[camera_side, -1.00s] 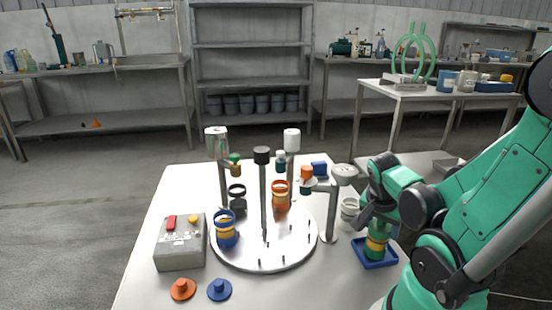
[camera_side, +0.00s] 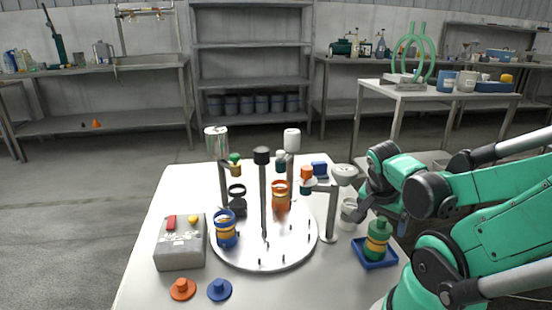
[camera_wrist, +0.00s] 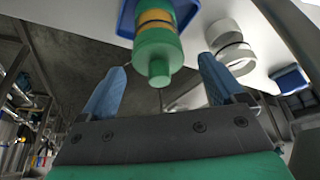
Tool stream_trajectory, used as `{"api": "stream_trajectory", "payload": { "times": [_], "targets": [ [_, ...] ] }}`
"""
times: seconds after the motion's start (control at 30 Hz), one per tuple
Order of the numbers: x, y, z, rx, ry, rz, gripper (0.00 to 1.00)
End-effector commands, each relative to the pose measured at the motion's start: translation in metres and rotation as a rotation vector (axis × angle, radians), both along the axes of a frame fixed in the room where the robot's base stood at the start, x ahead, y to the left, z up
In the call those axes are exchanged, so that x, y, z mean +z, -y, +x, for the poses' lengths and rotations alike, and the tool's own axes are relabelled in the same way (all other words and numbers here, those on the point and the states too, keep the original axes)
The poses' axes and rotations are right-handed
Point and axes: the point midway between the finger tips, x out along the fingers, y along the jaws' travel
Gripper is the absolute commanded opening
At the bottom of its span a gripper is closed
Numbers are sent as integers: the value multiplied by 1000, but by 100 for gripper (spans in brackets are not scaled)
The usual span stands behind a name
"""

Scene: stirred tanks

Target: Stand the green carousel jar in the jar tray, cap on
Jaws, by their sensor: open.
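The green jar (camera_side: 377,242) with a yellow band stands upright in the blue jar tray (camera_side: 375,264) at the right of the table. Its green cap (camera_side: 379,224) is on top. In the wrist view the jar (camera_wrist: 156,38) is just beyond the fingers, with its cap (camera_wrist: 158,72) towards me and part of the blue tray (camera_wrist: 126,18) behind it. My gripper (camera_wrist: 161,66) is open and empty, its two blue fingers apart and clear of the jar. In the side view its fingertips are hard to make out near the tray's far side.
The round white carousel (camera_side: 262,256) holds a blue jar (camera_side: 226,232), an orange jar (camera_side: 281,196) and a black one, with posts around it. A white jar (camera_side: 349,212) stands near my gripper. An orange cap (camera_side: 182,289), a blue cap (camera_side: 219,289) and a grey button box (camera_side: 180,246) lie left.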

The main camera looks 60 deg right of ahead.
Motion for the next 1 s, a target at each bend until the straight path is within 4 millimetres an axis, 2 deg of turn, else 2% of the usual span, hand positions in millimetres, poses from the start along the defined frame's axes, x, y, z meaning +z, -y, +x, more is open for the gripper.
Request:
{"api": "stream_trajectory", "payload": {
  "times": [0.4, 0.67, 0.77, 0.83, 1.0],
  "targets": [
    [35, -15, 2, 3, 0, -1, 88],
    [48, -21, 5, 23, 1, 1, 88],
    [49, -29, 25, 199, 14, 8, 88],
    [50, -43, 50, 441, 31, 9, 88],
    [56, -106, 117, 1165, 101, -56, 88]
  ]
}}
